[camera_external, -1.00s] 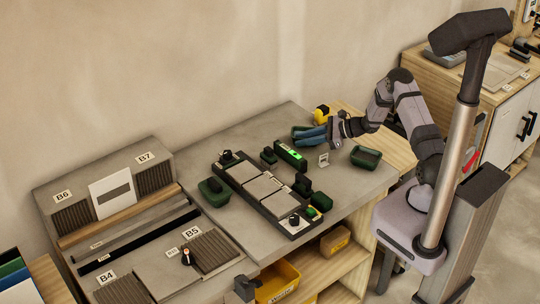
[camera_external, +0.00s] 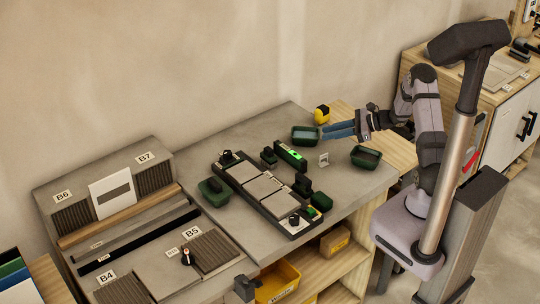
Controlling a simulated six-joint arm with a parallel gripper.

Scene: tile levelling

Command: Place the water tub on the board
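Three dark green tubs show, and I cannot tell which is the water tub. One green tub (camera_external: 305,143) sits near the back edge of the grey bench. A second green tub (camera_external: 366,163) is near the right end. A third tub (camera_external: 207,193), with something dark on it, is left of the board. The dark board (camera_external: 236,188) lies mid-bench with several grey tiles in a row. My gripper (camera_external: 324,131) has blue fingers pointing left, their tips close to the back tub's right rim. Contact and the gap between the fingers are unclear.
A level with a green light (camera_external: 290,155) stands behind the board, with a small dark block (camera_external: 268,156) beside it. A small light bracket (camera_external: 323,160) stands between the two right tubs. A yellow item (camera_external: 321,115) is at the back. Left are labelled racks.

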